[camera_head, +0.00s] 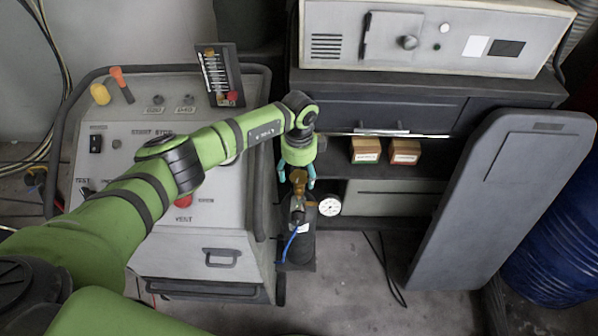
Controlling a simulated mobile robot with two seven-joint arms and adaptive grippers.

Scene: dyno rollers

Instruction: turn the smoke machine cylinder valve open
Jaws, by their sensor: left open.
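The gas cylinder (301,246) is dark and stands upright on the floor between the grey console and the shelf unit. Its brass valve (298,203) is at the top, with a round white gauge (329,205) on the right and a blue hose (289,243) running down the left. My left gripper (297,180) points down right above the valve, its teal fingertips apart. The upper part of the valve shows between or just behind the fingertips; I cannot tell whether they touch it. My right gripper is not in view.
The grey console (150,240) with switches and a drawer stands close left of the cylinder. Two small boxes (385,151) sit on the dark shelf behind. A grey panel (500,200) leans at right, beside a blue barrel (556,250). A black cable (384,268) lies on the floor.

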